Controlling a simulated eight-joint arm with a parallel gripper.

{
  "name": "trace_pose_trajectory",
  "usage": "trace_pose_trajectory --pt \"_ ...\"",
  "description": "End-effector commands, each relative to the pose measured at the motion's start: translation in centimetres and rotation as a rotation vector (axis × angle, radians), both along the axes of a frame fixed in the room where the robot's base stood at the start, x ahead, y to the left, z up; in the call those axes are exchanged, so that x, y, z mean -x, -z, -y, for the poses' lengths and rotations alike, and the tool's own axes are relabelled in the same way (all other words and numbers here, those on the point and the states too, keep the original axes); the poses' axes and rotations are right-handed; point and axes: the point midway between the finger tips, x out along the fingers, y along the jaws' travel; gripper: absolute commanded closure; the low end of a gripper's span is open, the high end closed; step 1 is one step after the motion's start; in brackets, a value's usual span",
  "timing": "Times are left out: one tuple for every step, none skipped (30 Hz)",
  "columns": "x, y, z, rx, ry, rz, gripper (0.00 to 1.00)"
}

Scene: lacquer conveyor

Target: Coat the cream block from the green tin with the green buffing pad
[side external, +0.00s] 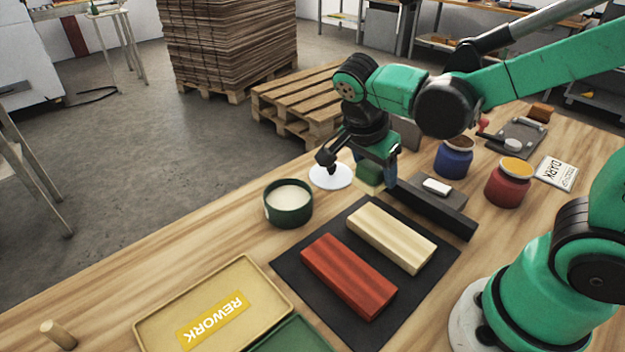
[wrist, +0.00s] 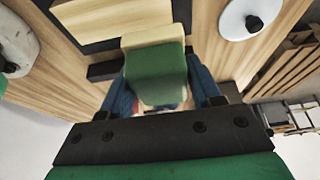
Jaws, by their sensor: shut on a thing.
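My gripper (side external: 378,168) is shut on the green buffing pad (side external: 368,180), at the left end of a dark rack. The wrist view shows the pad (wrist: 157,75) between my blue fingers (wrist: 160,92), with a pale layer along its far edge. The open green tin (side external: 288,210) holds pale cream lacquer and stands to the left of my gripper. The cream block (side external: 391,239) lies on the dark mat (side external: 420,283), beside a red block (side external: 348,275). I cannot tell whether the pad touches the rack.
The white lid (side external: 331,178) with a black knob lies behind the tin; it also shows in the wrist view (wrist: 249,17). The dark rack (side external: 440,213) runs behind the mat. Blue (side external: 453,160) and red (side external: 507,186) jars stand right. A REWORK tray (side external: 262,279) is front left.

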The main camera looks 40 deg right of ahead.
Motion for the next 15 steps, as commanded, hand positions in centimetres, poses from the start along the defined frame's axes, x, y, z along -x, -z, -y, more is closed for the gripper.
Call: trace_pose_trajectory --pt "0.0 0.3 0.0 0.0 -0.001 0.0 0.95" --pt "0.0 0.6 0.0 0.0 -0.001 0.001 0.95" --pt "0.0 0.9 0.0 0.0 -0.001 0.001 0.95" --pt "0.0 1.1 0.0 0.0 -0.002 0.0 0.95" --pt "0.0 1.4 0.0 0.0 -0.002 0.0 0.95" --pt "0.0 1.8 0.0 0.0 -0.002 0.0 0.95" --pt "0.0 2.0 0.0 -0.001 -0.002 0.0 0.95" --pt "0.0 2.3 0.0 -0.001 -0.002 0.0 0.95" --pt "-0.1 2.7 0.0 -0.001 -0.002 0.0 0.95" --pt "-0.1 3.0 0.0 -0.001 -0.003 0.0 0.95" --pt "-0.1 3.2 0.0 -0.001 -0.004 0.001 0.95" --pt "-0.1 3.6 0.0 -0.001 -0.004 0.001 0.95" --pt "-0.1 3.8 0.0 -0.001 -0.004 0.001 0.95" --pt "0.0 4.1 0.0 -0.001 -0.004 0.001 0.95" --pt "0.0 4.5 0.0 -0.001 -0.004 0.001 0.95"
